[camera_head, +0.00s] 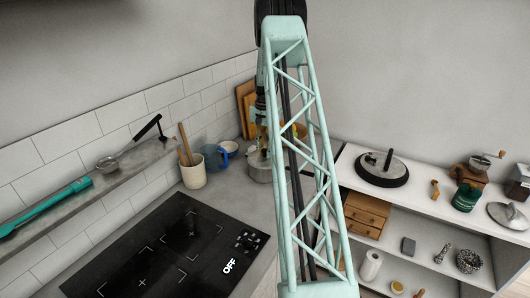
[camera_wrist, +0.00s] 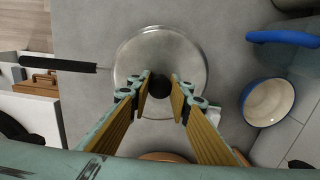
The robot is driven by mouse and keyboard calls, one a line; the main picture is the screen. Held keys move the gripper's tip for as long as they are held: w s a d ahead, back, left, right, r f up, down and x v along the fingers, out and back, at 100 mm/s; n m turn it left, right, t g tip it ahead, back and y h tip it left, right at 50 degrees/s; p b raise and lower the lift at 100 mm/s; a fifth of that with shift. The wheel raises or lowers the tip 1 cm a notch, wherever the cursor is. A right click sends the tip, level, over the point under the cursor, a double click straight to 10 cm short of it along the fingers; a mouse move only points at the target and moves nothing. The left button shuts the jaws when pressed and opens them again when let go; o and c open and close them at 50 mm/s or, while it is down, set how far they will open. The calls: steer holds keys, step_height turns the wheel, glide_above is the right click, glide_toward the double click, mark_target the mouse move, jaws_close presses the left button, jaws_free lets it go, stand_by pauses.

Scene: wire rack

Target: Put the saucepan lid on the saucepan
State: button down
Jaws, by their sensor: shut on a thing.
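The saucepan (camera_head: 259,172) stands on the counter in the back corner, partly hidden behind my arm. In the wrist view its long black handle (camera_wrist: 70,65) points left. A round, silvery lid (camera_wrist: 140,48) with a dark knob covers the pan's opening as seen from above. My gripper (camera_wrist: 161,84) is shut on the lid's knob, with one finger on each side of it. I cannot tell whether the lid rests on the rim or is slightly above it. In the head view the fingers are mostly hidden by my arm.
A utensil crock (camera_head: 193,171) and a cooktop (camera_head: 165,255) are to the left in the head view. Cutting boards (camera_head: 244,102) lean behind. Another silvery lid (camera_head: 508,216) lies on the right shelf unit.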

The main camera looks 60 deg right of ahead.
steer(key=c, duration=2.3)
jaws_free()
steer(key=o, duration=0.3)
steer(key=shift+r, duration=0.2)
steer(key=shift+r+p, duration=1.1)
steer(key=shift+r, duration=2.2)
steer(key=shift+r, duration=0.15)
